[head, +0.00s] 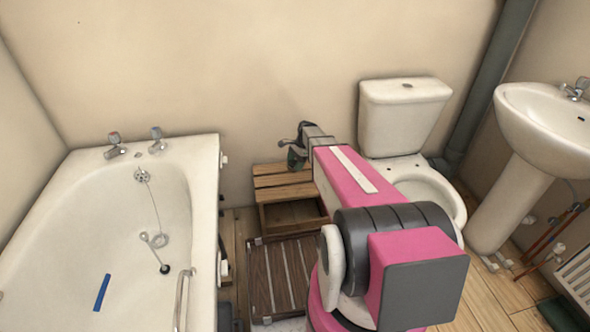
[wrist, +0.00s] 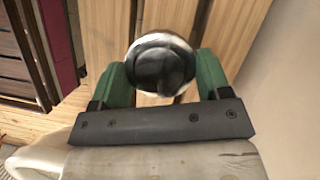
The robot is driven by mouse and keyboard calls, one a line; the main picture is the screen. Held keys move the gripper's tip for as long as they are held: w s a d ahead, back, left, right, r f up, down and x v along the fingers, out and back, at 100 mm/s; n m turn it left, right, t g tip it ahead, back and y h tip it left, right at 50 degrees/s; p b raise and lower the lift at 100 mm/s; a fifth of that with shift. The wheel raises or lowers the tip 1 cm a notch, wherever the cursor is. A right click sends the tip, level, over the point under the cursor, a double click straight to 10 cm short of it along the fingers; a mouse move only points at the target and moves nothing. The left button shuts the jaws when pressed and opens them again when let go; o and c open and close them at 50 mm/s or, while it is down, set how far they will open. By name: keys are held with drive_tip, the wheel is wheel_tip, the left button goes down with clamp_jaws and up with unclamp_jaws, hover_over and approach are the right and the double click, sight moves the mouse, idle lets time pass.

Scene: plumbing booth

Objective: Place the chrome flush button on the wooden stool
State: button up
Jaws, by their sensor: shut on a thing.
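The chrome flush button (wrist: 160,66) is round and shiny, held between the two green fingers of my gripper (wrist: 163,78) in the wrist view. The wooden stool (head: 284,181) has a slatted top and stands against the back wall, between the bath and the toilet. Its pale slats (wrist: 108,32) also fill the wrist view behind the button. In the head view my gripper (head: 296,157) is over the stool's right part; the button is too small to make out there. I cannot tell whether the button touches the slats.
The bath (head: 208,165) lies to the left and the toilet cistern (head: 403,115) stands to the right of the stool. A dark slatted mat (head: 283,280) lies on the floor in front of the stool. The stool top's left part is bare.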

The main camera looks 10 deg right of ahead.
wheel_tip(320, 180, down, 4)
drive_tip(key=shift+f, duration=0.1)
idle(0.4)
drive_tip(key=o, duration=1.1)
